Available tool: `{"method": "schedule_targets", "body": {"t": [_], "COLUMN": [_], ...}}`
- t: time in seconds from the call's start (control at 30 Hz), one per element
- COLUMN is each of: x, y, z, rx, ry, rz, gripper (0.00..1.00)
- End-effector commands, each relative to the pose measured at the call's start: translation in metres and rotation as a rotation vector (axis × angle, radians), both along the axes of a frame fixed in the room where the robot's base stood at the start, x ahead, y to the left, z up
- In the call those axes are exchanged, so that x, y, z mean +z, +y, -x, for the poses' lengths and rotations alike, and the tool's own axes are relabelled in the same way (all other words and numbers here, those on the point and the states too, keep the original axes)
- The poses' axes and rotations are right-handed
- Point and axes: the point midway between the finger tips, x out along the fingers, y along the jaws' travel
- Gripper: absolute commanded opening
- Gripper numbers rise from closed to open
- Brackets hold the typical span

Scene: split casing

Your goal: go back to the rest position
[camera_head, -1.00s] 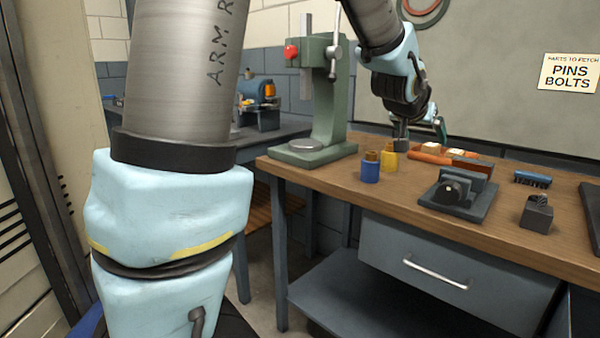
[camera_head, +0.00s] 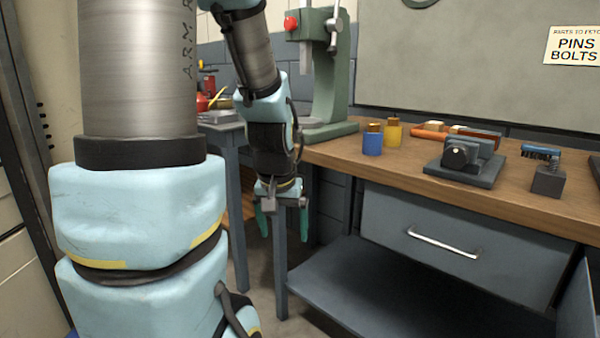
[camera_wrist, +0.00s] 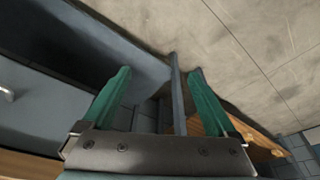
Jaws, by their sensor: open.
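My gripper (camera_head: 283,222) hangs from my arm with its green fingers pointing down, left of the workbench (camera_head: 335,160) and below its top. In the wrist view my gripper (camera_wrist: 160,85) has its two green fingers spread wide apart, with nothing between them but the background of a table leg and the floor. It touches nothing that I can see.
On the bench stand a green press (camera_head: 328,80), a blue pot (camera_head: 372,143), a yellow pot (camera_head: 392,132), a dark fixture (camera_head: 463,160) and a blue brush (camera_head: 540,151) by a dark block (camera_head: 548,180). A drawer (camera_head: 455,235) and a lower shelf (camera_head: 380,290) are beneath.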

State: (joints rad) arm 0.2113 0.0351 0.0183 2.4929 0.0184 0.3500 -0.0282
Motion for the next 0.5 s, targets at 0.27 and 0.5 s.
{"method": "schedule_targets", "body": {"t": [0.27,0.5], "x": [-0.019,0.014], "y": [0.033,0.032], "z": [0.045,0.044], "rx": [0.084,0.081], "ry": [0.128,0.126], "rz": [-0.010,-0.010], "gripper": [0.92,0.92]}}
